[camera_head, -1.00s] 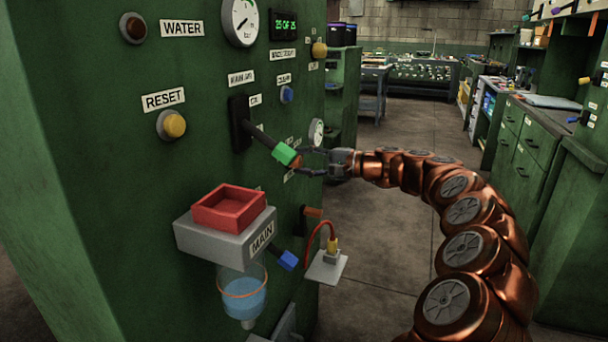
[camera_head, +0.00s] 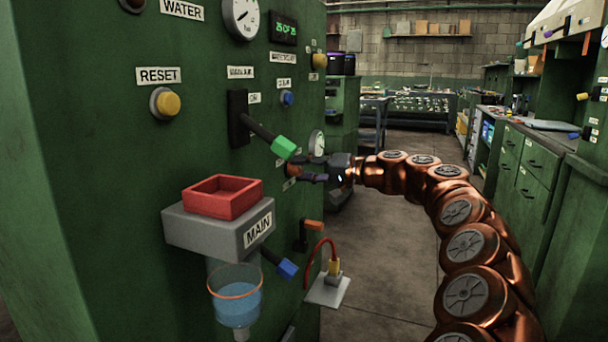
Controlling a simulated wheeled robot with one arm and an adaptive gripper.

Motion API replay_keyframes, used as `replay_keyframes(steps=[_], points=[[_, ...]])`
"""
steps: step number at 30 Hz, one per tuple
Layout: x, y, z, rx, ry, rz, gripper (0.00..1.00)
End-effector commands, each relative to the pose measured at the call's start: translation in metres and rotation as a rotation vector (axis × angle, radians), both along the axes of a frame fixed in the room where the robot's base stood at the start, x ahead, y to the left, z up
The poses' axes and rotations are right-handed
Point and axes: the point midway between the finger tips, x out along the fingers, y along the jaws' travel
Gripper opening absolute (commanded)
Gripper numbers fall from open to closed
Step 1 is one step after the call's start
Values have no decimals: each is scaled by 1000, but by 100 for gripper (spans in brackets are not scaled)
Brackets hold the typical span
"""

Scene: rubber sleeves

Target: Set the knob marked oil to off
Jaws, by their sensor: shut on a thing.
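My gripper (camera_head: 299,171) is at the right part of the green panel (camera_head: 215,110), just below the green-tipped lever (camera_head: 284,147). Its dark fingers are closed around a small orange-brown knob (camera_head: 293,170), partly hidden by them. A small label below the fingers is too small to read, so I cannot tell which knob is marked oil or where its pointer stands.
The black lever slot (camera_head: 238,118) is close above left. A grey box marked MAIN (camera_head: 212,234) with a red tray (camera_head: 223,197) juts out below left. A blue-tipped lever (camera_head: 287,269) and orange handle (camera_head: 313,225) are below. The aisle floor (camera_head: 385,240) is open.

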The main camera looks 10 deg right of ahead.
Motion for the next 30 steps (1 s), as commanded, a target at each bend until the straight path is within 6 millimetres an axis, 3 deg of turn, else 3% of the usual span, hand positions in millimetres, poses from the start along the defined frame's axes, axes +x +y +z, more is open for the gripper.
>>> replay_keyframes(steps=[12, 13, 18, 20, 30], points=[[0, 0, 0, -6, -6, 1, 6], [0, 0, 0, -6, -6, 1, 43], [0, 0, 0, -5, -5, 1, 60], [0, 0, 0, -5, -5, 1, 66], [-1, -1, 0, -4, -6, 1, 66]])
